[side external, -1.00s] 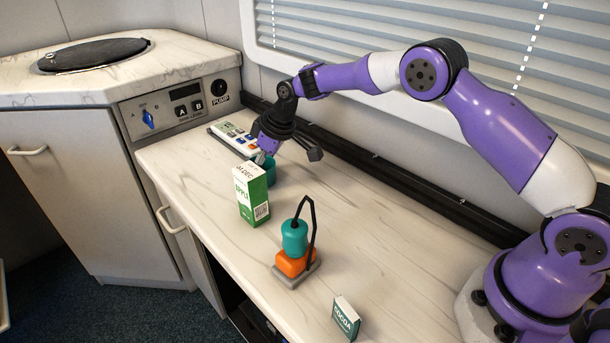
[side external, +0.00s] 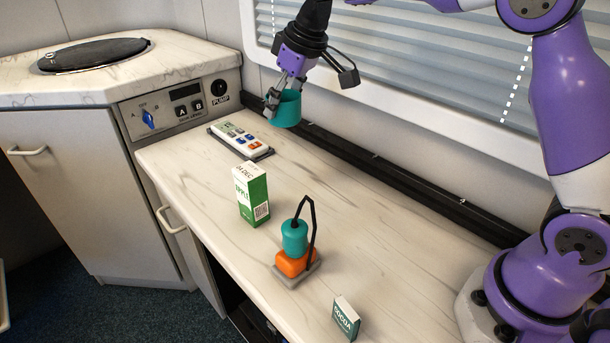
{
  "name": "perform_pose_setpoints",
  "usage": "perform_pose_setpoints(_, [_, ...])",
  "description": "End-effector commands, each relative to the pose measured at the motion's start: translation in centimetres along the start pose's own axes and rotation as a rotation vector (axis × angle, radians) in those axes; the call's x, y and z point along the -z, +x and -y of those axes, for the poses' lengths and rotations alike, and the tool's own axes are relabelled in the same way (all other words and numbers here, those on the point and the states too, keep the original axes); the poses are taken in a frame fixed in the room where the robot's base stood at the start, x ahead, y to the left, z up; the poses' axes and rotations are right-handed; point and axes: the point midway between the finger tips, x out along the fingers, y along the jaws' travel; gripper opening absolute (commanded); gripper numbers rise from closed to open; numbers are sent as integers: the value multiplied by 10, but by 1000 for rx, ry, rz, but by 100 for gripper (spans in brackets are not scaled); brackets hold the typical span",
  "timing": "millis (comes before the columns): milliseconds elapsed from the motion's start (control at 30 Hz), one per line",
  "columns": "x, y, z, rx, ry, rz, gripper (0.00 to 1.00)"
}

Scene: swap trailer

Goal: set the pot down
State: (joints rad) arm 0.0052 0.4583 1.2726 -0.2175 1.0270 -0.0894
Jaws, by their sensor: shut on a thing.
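The pot (side external: 287,110) is a small teal open-topped cup shape. My gripper (side external: 273,108) is shut on its left side, at the rim and wall. The pot hangs in the air above the back part of the marble-look counter (side external: 345,200), near the window ledge, and looks roughly upright. The inner fingertip is partly hidden by the pot.
A green and white carton (side external: 251,195) stands on the counter's left part. A button panel (side external: 241,141) lies behind it. A teal and orange lantern-like object (side external: 295,248) with a dark hoop stands near the front. A small cocoa box (side external: 346,318) is at front right. The counter's middle is clear.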

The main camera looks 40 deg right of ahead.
Motion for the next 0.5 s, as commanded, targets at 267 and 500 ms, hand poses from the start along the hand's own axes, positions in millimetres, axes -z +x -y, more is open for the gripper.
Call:
perform_pose_setpoints(267, [-59, -59, 5, -66, 158, -4, 33])
perform_pose_setpoints(500, [-97, -52, 23, -67, 145, 2, 33])
